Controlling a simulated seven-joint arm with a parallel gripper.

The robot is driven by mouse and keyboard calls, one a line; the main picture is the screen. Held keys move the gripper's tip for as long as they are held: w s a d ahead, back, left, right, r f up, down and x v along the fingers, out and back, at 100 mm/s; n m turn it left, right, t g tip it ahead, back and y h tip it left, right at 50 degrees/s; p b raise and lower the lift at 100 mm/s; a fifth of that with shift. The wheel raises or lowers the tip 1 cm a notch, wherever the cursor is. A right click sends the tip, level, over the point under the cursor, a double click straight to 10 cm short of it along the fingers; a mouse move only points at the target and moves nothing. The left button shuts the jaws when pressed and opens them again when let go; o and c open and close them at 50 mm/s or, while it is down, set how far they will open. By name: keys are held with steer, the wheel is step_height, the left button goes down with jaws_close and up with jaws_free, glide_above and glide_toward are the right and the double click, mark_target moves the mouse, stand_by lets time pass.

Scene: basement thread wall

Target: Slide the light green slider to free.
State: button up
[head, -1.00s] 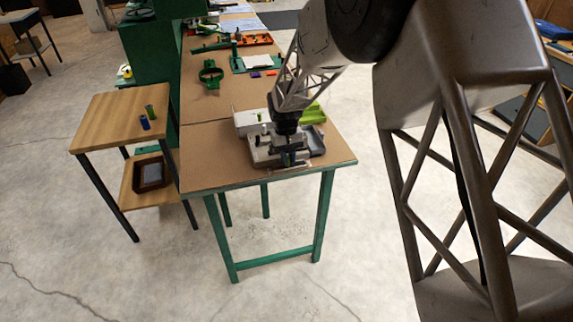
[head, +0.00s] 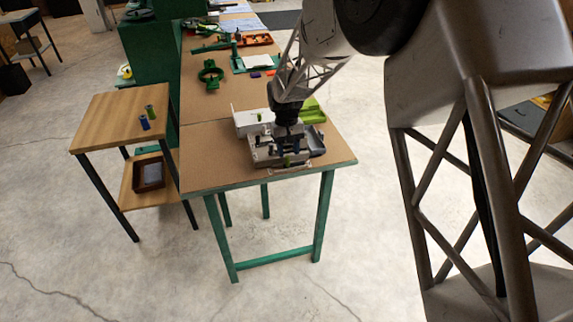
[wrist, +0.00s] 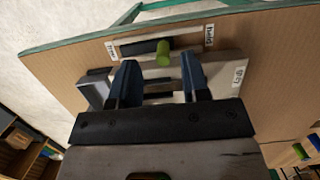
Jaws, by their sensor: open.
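The light green slider (wrist: 163,54) is a short round knob in the wrist view, at the right part of a dark slot (wrist: 138,48) on a grey fixture. A small label stands at each end of the slot; their words are too small and turned to read surely. In the head view the slider (head: 288,160) shows at the fixture's near side. My gripper (wrist: 160,62) is open, with its two dark blue fingers apart. The knob appears just beyond the fingertips, between their lines, with no visible contact. In the head view my gripper (head: 290,138) is low over the fixture.
A white box (head: 250,122) and a bright green tray (head: 313,112) stand behind the fixture. The table's front edge (head: 270,178) is close to the fixture. The tabletop left of it (head: 210,160) is clear. A wooden side table (head: 110,115) holds two small cylinders.

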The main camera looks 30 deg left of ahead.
steer(key=shift+r, duration=1.3)
steer(key=shift+r, duration=0.15)
steer(key=shift+r, duration=1.85)
steer(key=shift+d, duration=0.1)
